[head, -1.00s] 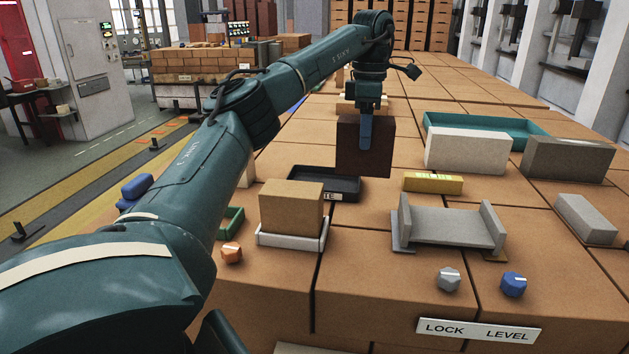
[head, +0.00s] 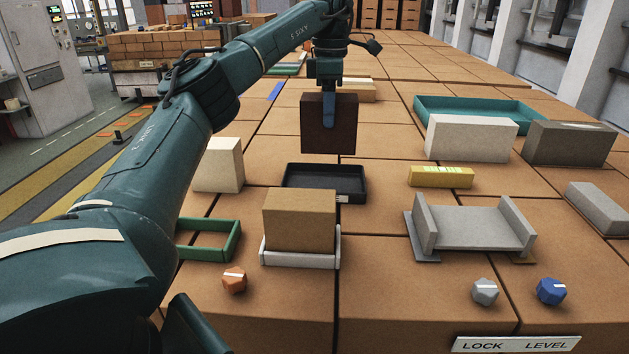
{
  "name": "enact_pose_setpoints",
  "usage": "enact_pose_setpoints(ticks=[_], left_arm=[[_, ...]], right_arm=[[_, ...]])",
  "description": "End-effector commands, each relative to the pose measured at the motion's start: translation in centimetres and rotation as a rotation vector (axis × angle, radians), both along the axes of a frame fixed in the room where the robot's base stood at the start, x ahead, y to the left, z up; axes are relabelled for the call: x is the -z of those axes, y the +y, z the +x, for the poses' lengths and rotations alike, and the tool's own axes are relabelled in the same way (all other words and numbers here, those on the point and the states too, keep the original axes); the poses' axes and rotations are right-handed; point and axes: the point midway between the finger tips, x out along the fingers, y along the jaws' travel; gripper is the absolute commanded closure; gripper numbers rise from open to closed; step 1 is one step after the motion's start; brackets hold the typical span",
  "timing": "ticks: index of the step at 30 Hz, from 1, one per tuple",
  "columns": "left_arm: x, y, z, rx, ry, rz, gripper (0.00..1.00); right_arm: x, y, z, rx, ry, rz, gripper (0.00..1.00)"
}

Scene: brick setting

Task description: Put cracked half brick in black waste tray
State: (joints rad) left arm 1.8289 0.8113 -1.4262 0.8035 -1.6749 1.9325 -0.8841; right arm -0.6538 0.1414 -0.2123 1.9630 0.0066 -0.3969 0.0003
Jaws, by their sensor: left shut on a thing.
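My left gripper (head: 328,112) is shut on a dark brown brick (head: 318,140) and holds it upright in the air. No crack can be made out on its visible face. The black tray (head: 308,196) rests on the brick-tiled surface, just below the held brick in the head view. The tray looks empty, with a small pale label at its right front corner. A gap shows between the brick's lower edge and the tray's back rim. My right gripper is not in view.
A tan brick (head: 298,219) on a white stand (head: 300,258) is in front of the tray. A cream block (head: 219,165) and a green frame (head: 232,242) are left. A yellow level (head: 440,177), a grey cradle (head: 472,229) and a teal tray (head: 470,103) are right.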

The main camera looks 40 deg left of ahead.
Motion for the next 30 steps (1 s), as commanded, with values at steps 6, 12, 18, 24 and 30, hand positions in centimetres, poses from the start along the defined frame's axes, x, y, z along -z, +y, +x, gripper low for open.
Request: enact_pose_setpoints(ticks=[6, 12, 18, 24, 30], left_arm=[[-0.1, 0.0, 0.0, 0.001, -0.003, 0.000, 0.85], [2.4, 0.0, 0.0, 0.001, 0.002, 0.001, 0.85], [5.4, 0.0, 0.0, 0.000, -0.001, -0.001, 0.85], [6.8, 0.0, 0.0, 0.000, -0.001, 0.000, 0.85], [9.4, 0.0, 0.0, -0.001, 0.000, -0.001, 0.85]], right_arm=[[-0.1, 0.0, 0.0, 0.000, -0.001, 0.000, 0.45], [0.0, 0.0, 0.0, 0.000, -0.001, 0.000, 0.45], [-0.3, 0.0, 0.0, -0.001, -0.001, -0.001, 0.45], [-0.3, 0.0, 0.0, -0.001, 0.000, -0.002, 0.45], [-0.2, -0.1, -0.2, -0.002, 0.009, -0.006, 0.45]])
